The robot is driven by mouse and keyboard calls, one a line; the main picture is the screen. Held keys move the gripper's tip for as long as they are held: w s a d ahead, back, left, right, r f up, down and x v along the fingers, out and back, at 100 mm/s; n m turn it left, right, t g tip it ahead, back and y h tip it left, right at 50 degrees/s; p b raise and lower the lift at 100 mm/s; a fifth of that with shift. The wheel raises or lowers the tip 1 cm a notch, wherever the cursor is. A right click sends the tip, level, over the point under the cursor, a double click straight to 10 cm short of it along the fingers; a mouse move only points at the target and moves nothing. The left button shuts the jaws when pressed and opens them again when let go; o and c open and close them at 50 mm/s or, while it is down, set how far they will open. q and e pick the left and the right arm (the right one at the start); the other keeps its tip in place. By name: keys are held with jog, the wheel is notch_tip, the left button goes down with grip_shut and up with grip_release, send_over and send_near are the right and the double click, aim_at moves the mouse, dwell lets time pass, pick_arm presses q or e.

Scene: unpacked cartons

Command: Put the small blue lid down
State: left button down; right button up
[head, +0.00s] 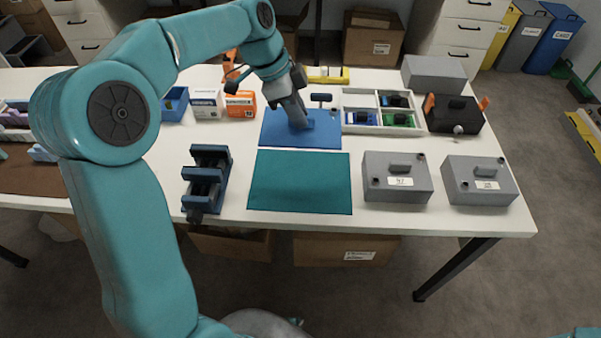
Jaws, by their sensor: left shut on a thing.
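My left gripper (300,119) reaches down over the blue mat (275,138) at the back middle of the table. It is shut on a small blue piece, the small blue lid (309,124), low over the mat's right half. The lid is much the same blue as the mat and partly hidden by the fingers. I cannot tell whether it touches the mat. My right gripper is out of view.
A teal mat (300,182) lies in front, clear. A dark blue vise-like fixture (206,180) stands left of it. Two grey lidded boxes (397,190) (479,192) stand right. A white divided tray (376,130) and a black case (452,117) stand behind them.

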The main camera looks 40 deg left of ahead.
aim_at(272, 125)
pick_arm(q)
notch_tip(272, 125, down, 18)
jog(key=shift+r+b, duration=0.2)
jog(key=shift+b, duration=0.2)
jog(key=c, duration=1.1)
grip_release()
jog(key=shift+r, duration=0.2)
jog(key=v, duration=1.1)
jog(key=shift+s+a+r, duration=0.1)
jog(key=shift+r, duration=0.25)
